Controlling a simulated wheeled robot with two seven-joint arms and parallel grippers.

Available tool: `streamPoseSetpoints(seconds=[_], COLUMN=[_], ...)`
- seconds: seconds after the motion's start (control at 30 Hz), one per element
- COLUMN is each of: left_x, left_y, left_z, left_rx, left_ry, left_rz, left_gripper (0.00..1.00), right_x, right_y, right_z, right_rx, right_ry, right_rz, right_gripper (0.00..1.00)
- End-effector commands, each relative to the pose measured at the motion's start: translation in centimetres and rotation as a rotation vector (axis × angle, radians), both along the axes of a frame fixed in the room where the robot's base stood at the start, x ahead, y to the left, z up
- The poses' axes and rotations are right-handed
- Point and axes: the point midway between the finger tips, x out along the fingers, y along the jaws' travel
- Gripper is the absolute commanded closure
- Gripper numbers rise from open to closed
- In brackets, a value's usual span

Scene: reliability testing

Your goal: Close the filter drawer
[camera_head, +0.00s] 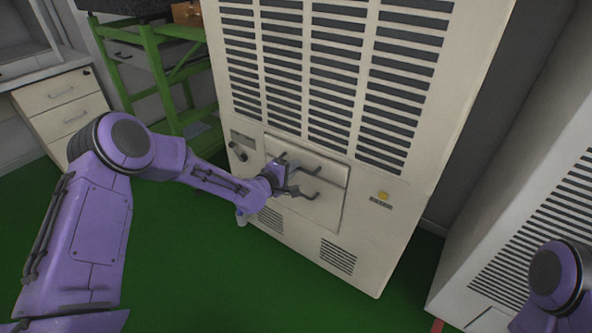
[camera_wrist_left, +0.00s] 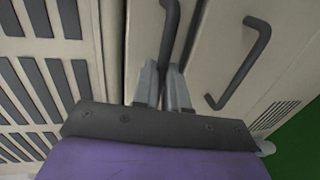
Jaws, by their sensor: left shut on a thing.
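The filter drawer (camera_head: 325,169) is a cream front low on a tall cream cabinet, with dark bar handles. My left gripper (camera_head: 284,180) is at this front. In the left wrist view its two grey fingers (camera_wrist_left: 168,84) are shut on one dark handle (camera_wrist_left: 171,22), the one nearer the big vents. A second dark handle (camera_wrist_left: 243,66) sits free beside it, across a seam. How far the drawer stands out from the cabinet is hard to tell. My right gripper is out of view; only a part of my right arm shows at the lower right.
The cabinet (camera_head: 322,65) has long vent slots above and small vents below. A green metal rack (camera_head: 160,80) and white drawers (camera_head: 65,100) stand left. Another vented cabinet (camera_head: 520,190) stands right. Green floor (camera_head: 200,270) is clear in front.

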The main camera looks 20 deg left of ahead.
Motion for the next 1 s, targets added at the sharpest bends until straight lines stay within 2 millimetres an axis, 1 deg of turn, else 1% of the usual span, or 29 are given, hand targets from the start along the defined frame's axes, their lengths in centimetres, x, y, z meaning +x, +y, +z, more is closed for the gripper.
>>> streamPoseSetpoints(seconds=[0.03, 0.1, 0.37, 0.47, 0.57, 0.7, 0.8, 0.9, 1.0], left_x=[0.1, 0.1, 0.0, -0.7, -2.4, -5.7, -7.8, -9.1, -9.7], left_y=[0.0, -0.1, 0.1, 0.3, 0.7, 1.7, 2.1, 2.5, 2.7], left_z=[0.3, 0.2, 0.2, 0.4, 0.9, 1.7, 2.1, 2.3, 2.3], left_rx=[-0.001, 0.000, -0.001, -0.002, -0.005, -0.004, -0.005, -0.003, -0.001], left_ry=[-0.006, -0.005, -0.004, -0.002, -0.003, -0.003, -0.003, -0.003, -0.004], left_rz=[0.000, 0.000, 0.002, 0.002, 0.002, 0.003, 0.001, 0.001, 0.000], left_gripper=[0.81, 0.62, 0.62, 0.62, 0.62, 0.62, 0.62, 0.62, 0.62], right_x=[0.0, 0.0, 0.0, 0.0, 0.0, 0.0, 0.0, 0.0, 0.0], right_y=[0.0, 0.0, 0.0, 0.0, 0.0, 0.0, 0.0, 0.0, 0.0], right_z=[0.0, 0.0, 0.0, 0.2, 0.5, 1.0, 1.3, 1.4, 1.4], right_rx=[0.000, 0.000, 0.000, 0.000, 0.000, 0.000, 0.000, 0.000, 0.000], right_ry=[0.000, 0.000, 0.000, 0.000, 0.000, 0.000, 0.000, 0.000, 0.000], right_rz=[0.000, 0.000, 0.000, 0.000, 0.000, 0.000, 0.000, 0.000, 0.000], right_gripper=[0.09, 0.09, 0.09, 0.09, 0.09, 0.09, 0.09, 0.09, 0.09])
